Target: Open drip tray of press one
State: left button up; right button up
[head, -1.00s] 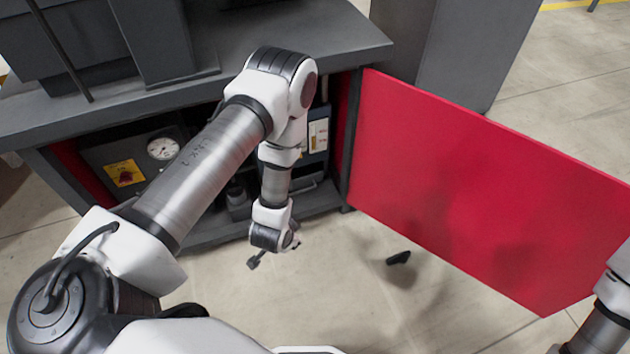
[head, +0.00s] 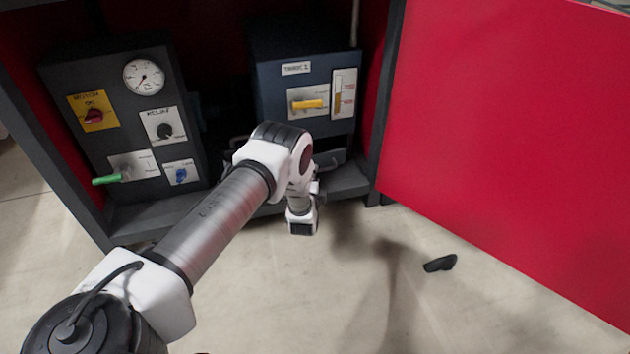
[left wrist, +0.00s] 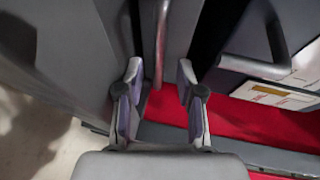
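A dark blue unit (head: 275,72) with a label ending in "1" stands inside the open cabinet in the head view. Its front has a yellow handle (head: 308,104). A grey part with a bar handle (head: 330,164), apparently the drip tray, shows low under it, partly behind my left arm. My left gripper (left wrist: 160,68) is open in the left wrist view. A thin grey bar (left wrist: 160,38) lies between and beyond its fingertips; I cannot tell whether they touch. In the head view the fingers are hidden behind my wrist. My right gripper is out of view.
A control panel (head: 122,129) with a gauge, knobs and a green lever stands at left in the cabinet. The open red door (head: 510,140) bounds the right side. A small black object (head: 440,263) lies on the otherwise clear floor. A curved grey handle (left wrist: 250,65) shows in the wrist view.

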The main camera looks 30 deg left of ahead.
pick_arm(q)
jog(key=x, duration=0.1)
jog(key=b+x, duration=0.1)
jog(key=x, duration=0.1)
jog(key=shift+f+b, duration=0.3)
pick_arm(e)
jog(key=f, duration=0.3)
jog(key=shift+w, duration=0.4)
pick_arm(q)
jog(key=shift+w+a+r, duration=0.15)
jog(key=shift+w+r, duration=0.05)
jog(key=shift+w, duration=0.1)
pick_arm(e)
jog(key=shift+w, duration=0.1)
pick_arm(q)
grip_shut()
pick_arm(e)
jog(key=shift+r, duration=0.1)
pick_arm(q)
jog(key=shift+s, duration=0.1)
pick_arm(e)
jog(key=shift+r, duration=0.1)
